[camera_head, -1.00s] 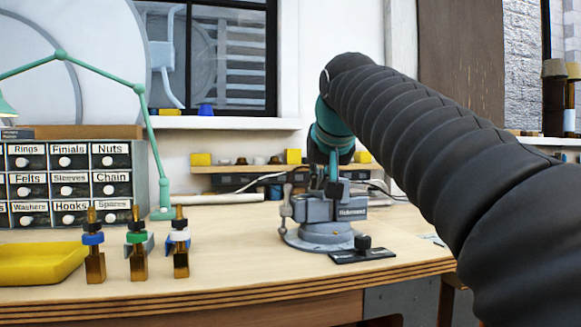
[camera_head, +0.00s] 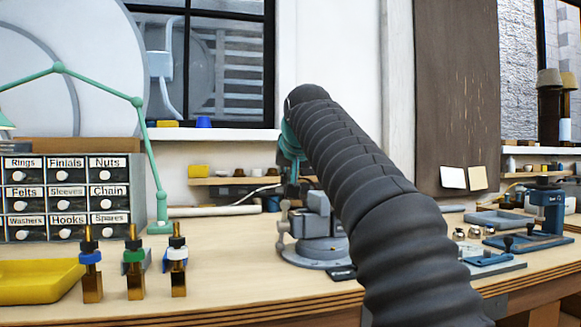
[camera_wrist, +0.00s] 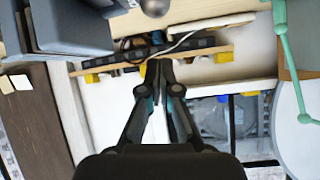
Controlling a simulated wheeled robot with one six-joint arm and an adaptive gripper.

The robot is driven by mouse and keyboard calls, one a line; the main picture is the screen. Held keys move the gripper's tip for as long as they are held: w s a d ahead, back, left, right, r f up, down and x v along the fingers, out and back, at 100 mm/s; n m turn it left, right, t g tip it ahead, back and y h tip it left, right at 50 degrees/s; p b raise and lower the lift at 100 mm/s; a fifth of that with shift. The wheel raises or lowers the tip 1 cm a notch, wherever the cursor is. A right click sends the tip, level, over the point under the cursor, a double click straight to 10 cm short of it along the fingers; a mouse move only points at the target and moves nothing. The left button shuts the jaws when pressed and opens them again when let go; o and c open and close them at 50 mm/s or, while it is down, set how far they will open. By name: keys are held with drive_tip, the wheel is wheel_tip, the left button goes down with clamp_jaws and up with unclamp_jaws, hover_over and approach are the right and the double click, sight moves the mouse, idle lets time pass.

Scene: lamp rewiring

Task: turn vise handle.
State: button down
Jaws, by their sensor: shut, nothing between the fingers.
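The grey bench vise (camera_head: 302,228) stands on its round base on the wooden bench, partly hidden by my arm in the head view. Its handle (camera_head: 283,214) is a slim upright bar with knobbed ends on the vise's left side. My gripper (camera_head: 292,187) is just above and behind the vise, near the handle's top, partly hidden by my arm. In the wrist view my gripper (camera_wrist: 159,66) has its fingertips together and empty. There the vise (camera_wrist: 65,25) fills the upper left, and a grey round knob (camera_wrist: 155,7), probably the handle's end, is at the top edge, apart from the fingers.
Three brass lamp sockets (camera_head: 134,277) and a yellow tray (camera_head: 38,281) stand at the bench's left front. A drawer cabinet (camera_head: 68,197) and green lamp arm (camera_head: 152,160) are behind. A shelf (camera_head: 235,180) runs behind the vise. Blue fixtures (camera_head: 548,215) are at right.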

sight(283, 226)
drive_tip(key=shift+x, duration=0.8)
drive_tip(key=shift+f, duration=0.15)
drive_tip(key=shift+s+f, duration=0.1)
drive_tip(key=shift+s, duration=0.3)
drive_tip(key=shift+s+d+f+b, duration=0.1)
drive_tip(key=shift+s+f+b, duration=0.35)
drive_tip(key=shift+s+f, duration=0.65)
drive_tip(key=shift+s, duration=0.1)
drive_tip(key=shift+s+f+b, duration=0.1)
drive_tip(key=shift+s+b, duration=0.05)
drive_tip(key=shift+b, duration=0.6)
drive_tip(key=shift+s+t+b, duration=0.1)
drive_tip(key=shift+t+b, duration=0.2)
drive_tip(key=shift+b, duration=0.1)
